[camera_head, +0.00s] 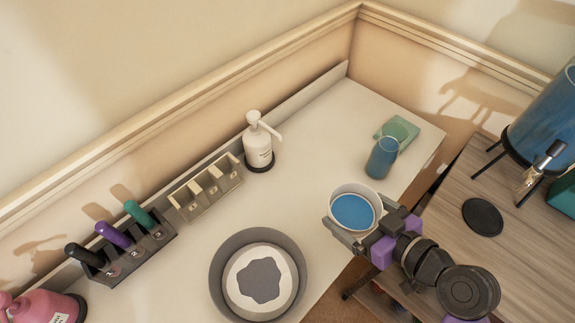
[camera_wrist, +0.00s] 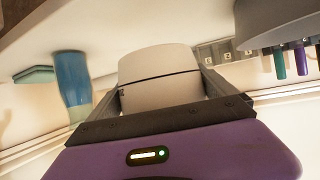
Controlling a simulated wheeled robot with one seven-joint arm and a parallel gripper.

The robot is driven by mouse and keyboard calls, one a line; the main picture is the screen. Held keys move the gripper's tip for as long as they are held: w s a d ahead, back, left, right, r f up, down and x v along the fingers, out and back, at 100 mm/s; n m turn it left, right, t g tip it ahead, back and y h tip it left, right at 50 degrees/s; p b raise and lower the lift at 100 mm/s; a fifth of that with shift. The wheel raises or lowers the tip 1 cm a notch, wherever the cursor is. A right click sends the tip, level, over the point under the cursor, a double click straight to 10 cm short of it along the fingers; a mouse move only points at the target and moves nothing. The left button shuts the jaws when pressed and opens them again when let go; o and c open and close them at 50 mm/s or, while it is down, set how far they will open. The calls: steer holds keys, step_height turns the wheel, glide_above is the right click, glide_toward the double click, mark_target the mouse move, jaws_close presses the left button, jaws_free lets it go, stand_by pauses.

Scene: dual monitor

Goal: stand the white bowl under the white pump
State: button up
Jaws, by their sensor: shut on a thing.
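The white bowl (camera_head: 344,189), blue inside, is held upright between the fingers of my gripper (camera_head: 352,218) at the right of the head view. My gripper is shut on it, and it appears raised near the white table's right front edge. In the wrist view the bowl (camera_wrist: 160,78) shows as a pale cylinder with a dark line, between the fingers (camera_wrist: 163,95). The white pump (camera_head: 258,146) stands on a dark base at the back of the table, up and left of the bowl, with its spout pointing right. The pump is not clearly visible in the wrist view.
A blue cup (camera_head: 382,158) and green block (camera_head: 400,131) stand behind the bowl. A grey round dish (camera_head: 228,252) lies at the front. A beige slotted holder (camera_head: 207,189) and dark holder with markers (camera_head: 128,250) line the back. Table between bowl and pump is clear.

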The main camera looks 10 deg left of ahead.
steer(key=w+a, duration=0.4)
steer(key=a, duration=0.1)
steer(key=w+a+f+p, duration=0.1)
steer(key=w+a, duration=0.3)
steer(key=a, duration=0.1)
steer(key=w+a+f+p, duration=0.1)
steer(key=w+a, duration=0.3)
steer(key=a, duration=0.1)
steer(key=shift+w+a+f, duration=0.2)
steer(key=shift+w+a, duration=0.05)
step_height(320, 180, down, 3)
steer(key=shift+f, duration=0.2)
steer(key=shift+w+a+f+p, duration=0.15)
steer(key=shift+f+p, duration=0.2)
steer(key=shift+f, duration=0.2)
